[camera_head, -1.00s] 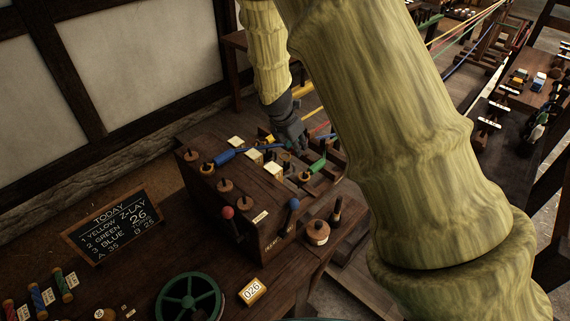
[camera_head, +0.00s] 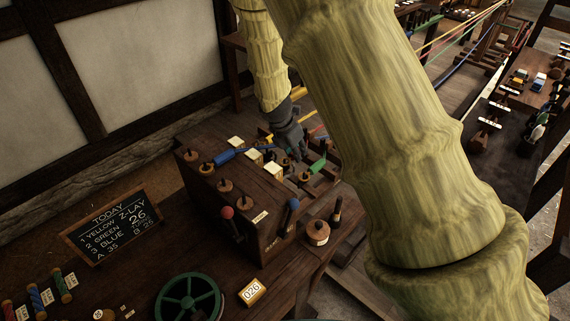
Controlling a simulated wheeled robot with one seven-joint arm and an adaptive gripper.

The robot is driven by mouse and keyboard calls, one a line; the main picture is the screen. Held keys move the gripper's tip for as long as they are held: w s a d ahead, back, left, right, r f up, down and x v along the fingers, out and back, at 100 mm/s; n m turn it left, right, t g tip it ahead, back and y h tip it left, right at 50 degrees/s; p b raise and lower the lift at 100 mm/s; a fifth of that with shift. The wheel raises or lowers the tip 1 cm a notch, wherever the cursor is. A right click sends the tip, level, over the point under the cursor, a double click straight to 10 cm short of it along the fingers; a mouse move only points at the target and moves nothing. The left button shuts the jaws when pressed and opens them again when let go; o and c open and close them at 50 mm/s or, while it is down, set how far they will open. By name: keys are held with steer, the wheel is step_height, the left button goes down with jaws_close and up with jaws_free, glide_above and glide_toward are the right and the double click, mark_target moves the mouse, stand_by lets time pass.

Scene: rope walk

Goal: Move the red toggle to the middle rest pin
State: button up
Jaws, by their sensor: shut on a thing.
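My gripper (camera_head: 297,153) is dark grey and points down over the far part of the wooden pin box. It is shut, with a short stretch of red rope leading towards it from behind. The red toggle is hidden by the fingers; only its rope shows clearly. A blue toggle (camera_head: 225,155) lies to the left of the gripper. A green toggle (camera_head: 317,167) lies just to its right. A yellow toggle (camera_head: 268,138) is behind, close to the wrist. The middle rest pin cannot be picked out among the wooden pegs near the gripper.
The wooden box (camera_head: 247,186) has several round pegs and cream tags on top. A red-knobbed lever (camera_head: 227,213) and a blue-knobbed lever (camera_head: 292,206) stand at its front. A green wheel (camera_head: 188,299) and a chalkboard (camera_head: 112,224) are nearer. My forearm hides the right middle.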

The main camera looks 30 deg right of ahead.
steer(key=shift+p, duration=0.3)
stand_by(0.5)
steer(key=o, duration=1)
steer(key=shift+c, duration=0.2)
steer(key=shift+r+p, duration=3.5)
steer(key=shift+r, duration=0.45)
